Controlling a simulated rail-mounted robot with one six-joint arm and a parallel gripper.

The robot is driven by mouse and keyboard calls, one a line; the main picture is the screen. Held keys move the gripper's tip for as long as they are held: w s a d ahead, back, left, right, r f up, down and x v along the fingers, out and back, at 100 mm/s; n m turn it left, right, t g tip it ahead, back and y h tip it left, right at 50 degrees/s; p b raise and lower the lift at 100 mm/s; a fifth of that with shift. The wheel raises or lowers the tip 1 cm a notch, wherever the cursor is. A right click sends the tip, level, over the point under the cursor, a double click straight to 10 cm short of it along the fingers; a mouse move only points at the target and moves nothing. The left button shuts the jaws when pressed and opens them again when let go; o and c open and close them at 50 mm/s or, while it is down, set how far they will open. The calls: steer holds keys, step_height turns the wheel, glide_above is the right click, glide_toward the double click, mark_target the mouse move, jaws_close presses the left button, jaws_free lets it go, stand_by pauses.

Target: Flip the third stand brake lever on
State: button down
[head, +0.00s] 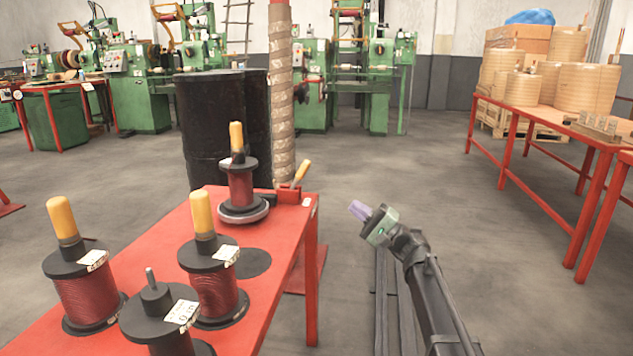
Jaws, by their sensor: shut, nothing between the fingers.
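A brake lever with a yellow-orange handle (301,173) rises from a small red bracket (290,196) at the far right corner of the red table. The lever tilts up to the right. Beside it, a coil of dark red wire (240,188) with a yellow-topped spindle stands on a grey round stand (245,213). I cannot read any number on this stand. My gripper (356,208) has purple fingertips and is shut and empty. It is over open floor, right of the table and apart from the lever, appearing lower in the picture.
The red table (285,235) also holds several wire coils (212,285) at front left, and a dark disc (249,262). A black drum (225,125) and a wrapped post (280,90) stand behind the lever. Floor is clear toward the right red table (560,130).

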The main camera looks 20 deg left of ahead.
steer(key=p, duration=0.7)
glide_toward(299, 177)
steer(key=w+a+r, duration=0.2)
steer(key=a+r, duration=0.2)
steer(key=r, duration=0.1)
steer(key=shift+s+a, duration=0.25)
steer(key=shift+a, duration=0.2)
